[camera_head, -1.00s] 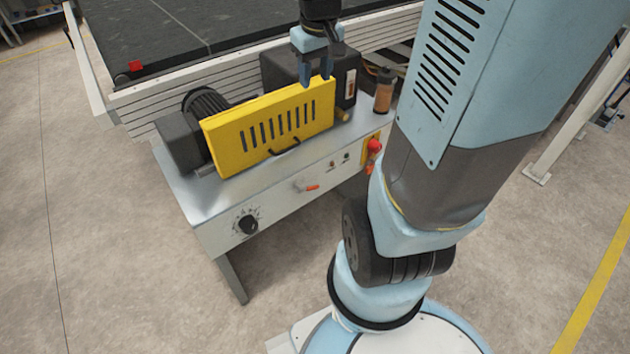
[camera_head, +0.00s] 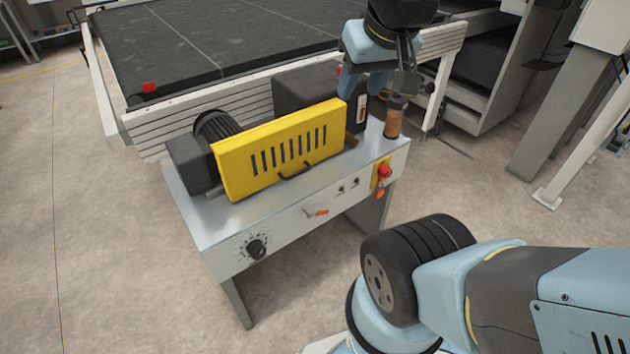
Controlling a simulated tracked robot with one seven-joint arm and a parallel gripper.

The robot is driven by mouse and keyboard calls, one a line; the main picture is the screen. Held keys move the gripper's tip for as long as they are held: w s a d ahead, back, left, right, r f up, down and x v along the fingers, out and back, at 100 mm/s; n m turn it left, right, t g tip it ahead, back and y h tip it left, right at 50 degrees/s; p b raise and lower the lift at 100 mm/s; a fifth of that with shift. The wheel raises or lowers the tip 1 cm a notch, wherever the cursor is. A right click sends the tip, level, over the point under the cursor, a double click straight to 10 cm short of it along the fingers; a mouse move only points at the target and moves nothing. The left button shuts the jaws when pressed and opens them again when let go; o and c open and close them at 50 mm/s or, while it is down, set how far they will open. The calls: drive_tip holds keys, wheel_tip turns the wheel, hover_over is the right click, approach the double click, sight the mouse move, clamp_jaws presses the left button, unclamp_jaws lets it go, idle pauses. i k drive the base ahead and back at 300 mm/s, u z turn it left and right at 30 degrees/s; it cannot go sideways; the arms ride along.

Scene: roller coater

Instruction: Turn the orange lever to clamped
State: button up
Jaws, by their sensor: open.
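A small lever with an orange tip (camera_head: 317,212) sticks out from the middle of the machine's grey front panel (camera_head: 292,224). Its orange end points right. Another small orange piece (camera_head: 380,193) sits lower on a yellow plate, under a red knob (camera_head: 384,171). I cannot read any clamp marking.
A yellow slotted cover (camera_head: 283,148) with a black handle stands on the machine top. An amber bottle-like cylinder (camera_head: 394,119) stands to the right. A black dial (camera_head: 257,249) is on the left of the panel. A conveyor bed (camera_head: 230,40) lies behind. The floor in front is open.

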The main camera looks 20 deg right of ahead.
sight(309, 215)
drive_tip(key=z, duration=1)
drive_tip(key=k, duration=1.4)
drive_tip(key=u, duration=0.95)
drive_tip(key=i, duration=1.05)
drive_tip(key=z, duration=0.05)
